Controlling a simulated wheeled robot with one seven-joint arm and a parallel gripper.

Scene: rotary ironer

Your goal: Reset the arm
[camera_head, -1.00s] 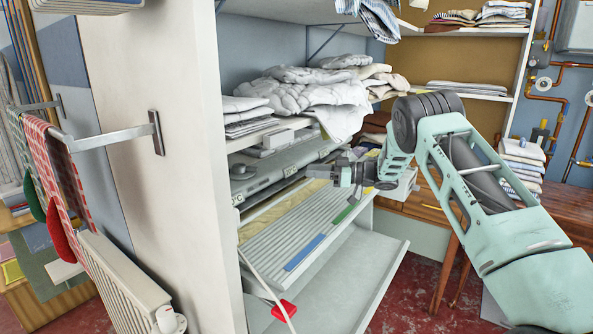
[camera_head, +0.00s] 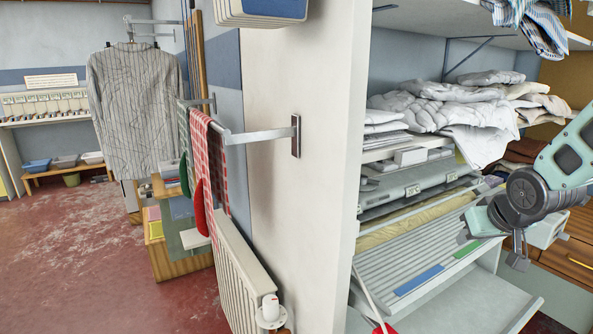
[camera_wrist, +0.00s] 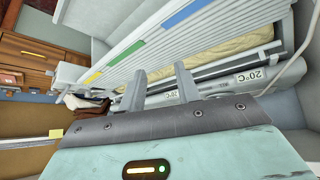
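My gripper (camera_wrist: 160,88) shows in the wrist view with its two fingers apart and nothing between them. In the head view my gripper (camera_head: 520,250) hangs at the right, in front of the ironer, small and partly turned away. The rotary ironer (camera_head: 420,262) stands in the recess on the right, with a slatted white board, blue and green strips and a tan roll behind it. In the wrist view the ironer's slatted board (camera_wrist: 150,42) lies beyond the fingers, with yellow, green and blue strips. I cannot see any contact between my gripper and the ironer.
A white wall end (camera_head: 300,190) stands left of the ironer. A radiator (camera_head: 240,270) and a towel rail (camera_head: 255,135) with red checked cloth stick out from it. Folded linen (camera_head: 450,110) lies on the shelf above. The red floor (camera_head: 80,260) at the left is open.

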